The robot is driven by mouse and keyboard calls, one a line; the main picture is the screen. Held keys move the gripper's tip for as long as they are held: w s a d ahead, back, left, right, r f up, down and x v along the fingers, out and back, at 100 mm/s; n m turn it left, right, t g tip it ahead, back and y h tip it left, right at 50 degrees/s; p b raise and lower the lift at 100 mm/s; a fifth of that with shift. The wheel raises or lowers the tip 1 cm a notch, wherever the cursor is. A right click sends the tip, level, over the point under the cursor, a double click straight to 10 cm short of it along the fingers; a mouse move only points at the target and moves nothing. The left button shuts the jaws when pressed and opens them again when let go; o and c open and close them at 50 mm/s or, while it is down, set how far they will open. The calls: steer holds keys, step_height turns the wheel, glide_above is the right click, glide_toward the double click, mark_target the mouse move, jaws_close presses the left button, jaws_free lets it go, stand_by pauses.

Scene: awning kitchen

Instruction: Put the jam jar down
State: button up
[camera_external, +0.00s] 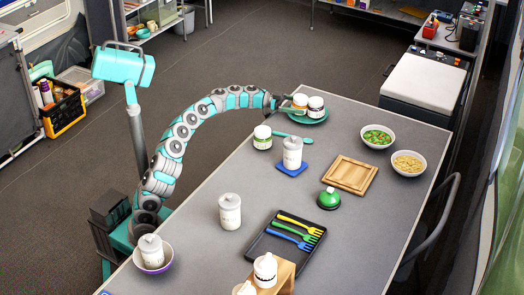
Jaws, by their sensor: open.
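My gripper (288,104) is at the far left edge of the table, at a teal plate (318,120). Its jaws are open around or right beside a small white-lidded jar with an orange band (300,102). That jar stands upright at the plate, and its base is partly hidden. A second white-lidded jar with a dark reddish label (316,107) stands on the plate just to its right. I cannot tell from the labels which one is the jam jar. A third jar with a green label (262,138) stands on the table nearer the camera.
A teal spoon (304,140) and a white canister (292,153) on a blue mat are near the plate. A wooden board (350,175), a green-topped object (329,199), two food bowls (378,137) and a dark fork tray (262,245) stand farther right and nearer.

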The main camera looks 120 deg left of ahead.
steer(key=shift+s+b, duration=0.25)
steer(key=shift+b, duration=0.15)
steer(key=b+v, duration=0.7)
steer(key=v, duration=0.4)
steer(key=shift+s, duration=0.25)
steer(key=shift+d, duration=0.1)
